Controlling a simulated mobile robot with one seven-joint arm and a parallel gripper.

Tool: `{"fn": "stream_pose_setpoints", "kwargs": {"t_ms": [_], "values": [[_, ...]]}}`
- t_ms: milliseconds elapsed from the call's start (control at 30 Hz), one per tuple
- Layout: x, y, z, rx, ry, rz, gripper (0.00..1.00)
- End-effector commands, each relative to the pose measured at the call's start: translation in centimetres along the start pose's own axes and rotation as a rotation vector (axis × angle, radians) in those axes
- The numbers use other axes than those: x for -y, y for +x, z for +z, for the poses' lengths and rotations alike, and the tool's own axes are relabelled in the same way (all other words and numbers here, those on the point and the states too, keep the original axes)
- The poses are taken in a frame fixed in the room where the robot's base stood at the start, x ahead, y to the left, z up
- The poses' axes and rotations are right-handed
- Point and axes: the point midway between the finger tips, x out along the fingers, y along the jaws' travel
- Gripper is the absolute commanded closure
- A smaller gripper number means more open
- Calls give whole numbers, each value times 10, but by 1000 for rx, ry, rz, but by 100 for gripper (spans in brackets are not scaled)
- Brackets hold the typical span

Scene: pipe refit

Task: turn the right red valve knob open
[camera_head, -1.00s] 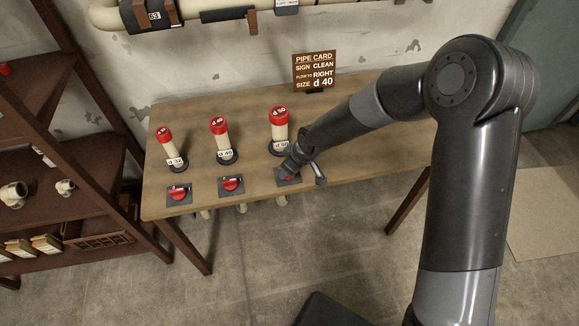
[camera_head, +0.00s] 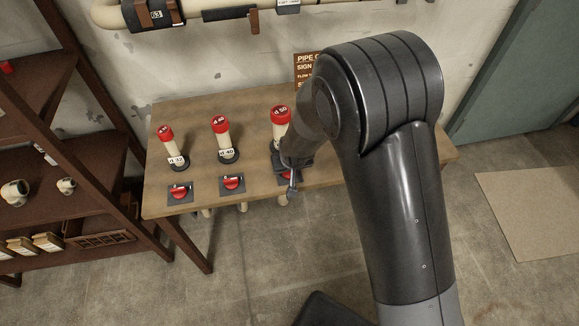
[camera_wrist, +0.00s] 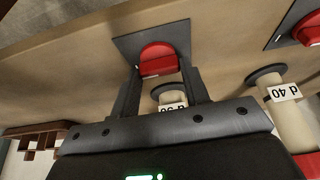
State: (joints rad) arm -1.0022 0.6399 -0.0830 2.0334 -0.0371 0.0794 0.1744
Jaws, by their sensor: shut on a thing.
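The right red valve knob (camera_wrist: 158,60) sits on a dark square plate (camera_wrist: 165,40) at the table edge, below the d 50 pipe. My gripper (camera_wrist: 160,75) is shut on this knob, one finger on each side in the wrist view. In the head view my gripper (camera_head: 291,176) and wrist hide most of the knob. The middle red knob (camera_head: 233,183) and left red knob (camera_head: 179,192) sit on their own plates to the left.
Red-capped pipes d 32 (camera_head: 172,149), d 40 (camera_head: 225,139) and d 50 (camera_head: 281,125) stand on the wooden table (camera_head: 205,105). The pipe card (camera_head: 302,66) is partly hidden by my arm. A shelf (camera_head: 70,160) stands at left.

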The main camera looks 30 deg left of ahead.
Motion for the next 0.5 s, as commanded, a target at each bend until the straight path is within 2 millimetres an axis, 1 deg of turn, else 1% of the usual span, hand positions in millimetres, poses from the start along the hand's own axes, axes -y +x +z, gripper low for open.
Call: {"fn": "stream_pose_setpoints", "kwargs": {"t_ms": [500], "values": [[0,0,0,0,37,15,81]]}}
